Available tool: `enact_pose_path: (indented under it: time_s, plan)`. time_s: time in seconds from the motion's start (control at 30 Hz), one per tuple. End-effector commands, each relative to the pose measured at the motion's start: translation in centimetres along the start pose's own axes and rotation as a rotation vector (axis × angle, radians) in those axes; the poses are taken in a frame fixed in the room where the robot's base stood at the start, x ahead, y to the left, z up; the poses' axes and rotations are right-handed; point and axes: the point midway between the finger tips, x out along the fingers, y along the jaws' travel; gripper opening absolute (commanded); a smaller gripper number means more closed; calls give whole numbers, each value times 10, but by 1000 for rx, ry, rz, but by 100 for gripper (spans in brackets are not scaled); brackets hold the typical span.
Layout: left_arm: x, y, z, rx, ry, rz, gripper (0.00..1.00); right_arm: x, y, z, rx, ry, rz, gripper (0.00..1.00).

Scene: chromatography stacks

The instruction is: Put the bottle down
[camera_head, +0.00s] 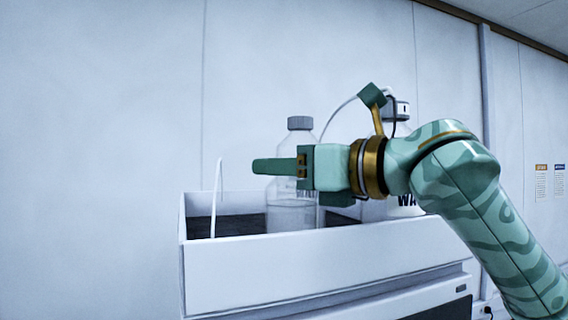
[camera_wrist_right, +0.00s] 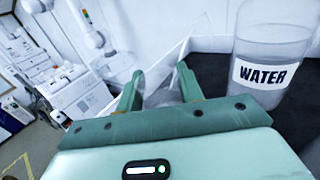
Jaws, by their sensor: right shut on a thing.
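A clear bottle (camera_head: 292,214) with a grey cap stands upright, in the white-walled tray (camera_head: 310,268) on top of the stack as seen in the head view. The tray's front wall hides its base, so I cannot tell whether it touches the tray floor. My right gripper (camera_head: 275,167) reaches in from the right and is shut on this bottle at its upper body. In the right wrist view the two green fingers (camera_wrist_right: 160,88) stand either side of the clear bottle (camera_wrist_right: 159,98). My left gripper is not in view.
A larger bottle labelled WATER (camera_wrist_right: 268,62) stands in the tray beside the held one, partly behind my arm in the head view. The tray's dark floor (camera_head: 240,224) is bare on the left. A thin white tube (camera_head: 218,198) rises at the left.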

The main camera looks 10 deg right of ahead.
Motion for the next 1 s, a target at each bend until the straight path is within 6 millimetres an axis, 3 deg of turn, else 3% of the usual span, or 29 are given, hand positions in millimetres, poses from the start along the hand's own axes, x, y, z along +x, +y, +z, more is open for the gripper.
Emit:
enact_pose_path:
  time_s: [0.43, 0.47, 0.53, 0.87, 1.0]
  plan:
    - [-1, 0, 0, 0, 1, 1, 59, -1, 0, -9, 0, -3, -1, 0]
    - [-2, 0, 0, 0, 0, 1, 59, 0, 0, -9, 0, -1, -1, 42]
    - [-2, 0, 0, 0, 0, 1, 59, 0, 0, -9, 0, -1, -1, 59]
    - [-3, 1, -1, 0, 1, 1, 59, 0, 0, -4, 0, -2, 0, 59]
    - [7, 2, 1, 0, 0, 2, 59, -22, -1, -7, -5, -4, -5, 59]
